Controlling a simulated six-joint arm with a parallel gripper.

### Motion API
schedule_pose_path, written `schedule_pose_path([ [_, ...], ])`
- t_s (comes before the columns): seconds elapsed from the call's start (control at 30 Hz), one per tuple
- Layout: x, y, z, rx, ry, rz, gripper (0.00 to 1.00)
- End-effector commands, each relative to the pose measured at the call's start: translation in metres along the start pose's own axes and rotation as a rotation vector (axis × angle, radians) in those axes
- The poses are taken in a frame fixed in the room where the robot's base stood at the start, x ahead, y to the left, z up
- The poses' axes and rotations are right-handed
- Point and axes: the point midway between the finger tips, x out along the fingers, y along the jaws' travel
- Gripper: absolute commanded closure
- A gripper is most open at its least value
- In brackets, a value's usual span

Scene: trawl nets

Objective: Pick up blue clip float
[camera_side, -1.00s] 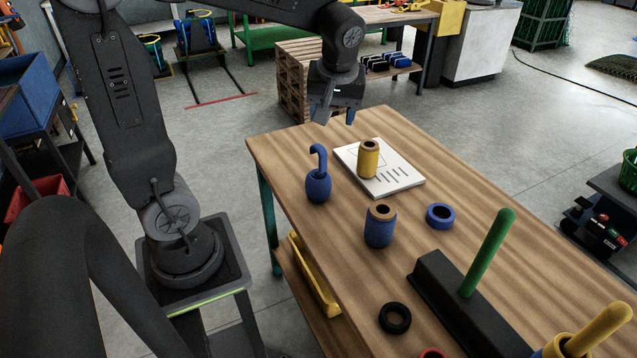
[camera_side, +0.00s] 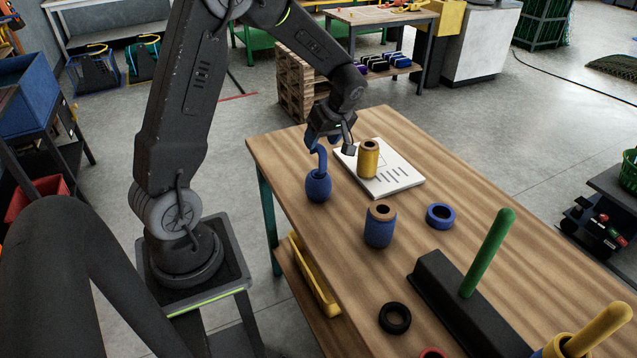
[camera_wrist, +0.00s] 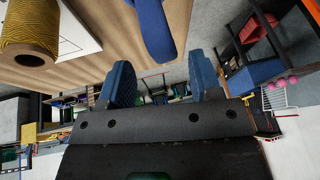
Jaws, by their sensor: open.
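The blue clip float (camera_side: 318,186) stands upright near the left edge of the wooden table, its round body down and its curved hook up. My gripper (camera_side: 323,142) is just above and behind the hook, open, with blue finger pads. In the side view the hook's top overlaps the fingers, and I cannot tell whether they touch. In the wrist view the blue hook (camera_wrist: 155,32) hangs into the top of the picture, ahead of the gap between the spread fingers (camera_wrist: 162,84). The float's round body is not seen there.
A yellow twine spool (camera_side: 368,160) stands on a white sheet (camera_side: 402,178) close to the gripper's right. A blue spool (camera_side: 380,230), a blue ring (camera_side: 440,216), a black ring (camera_side: 394,318) and a black base (camera_side: 455,310) with a green peg (camera_side: 487,253) are nearer the front.

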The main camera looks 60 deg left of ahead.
Motion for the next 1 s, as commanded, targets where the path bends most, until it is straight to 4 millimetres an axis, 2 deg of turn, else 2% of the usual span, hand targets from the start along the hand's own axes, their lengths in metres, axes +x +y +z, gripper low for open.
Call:
schedule_pose_path([
  [0.17,0.013,-0.002,0.000,0.000,-0.002,-0.003,0.42],
  [0.43,0.050,-0.006,-0.001,0.001,-0.002,-0.002,0.42],
  [0.73,0.055,-0.005,-0.001,0.001,-0.001,0.000,0.42],
  [1.0,0.055,-0.005,-0.001,0.001,-0.001,0.000,0.67],
])
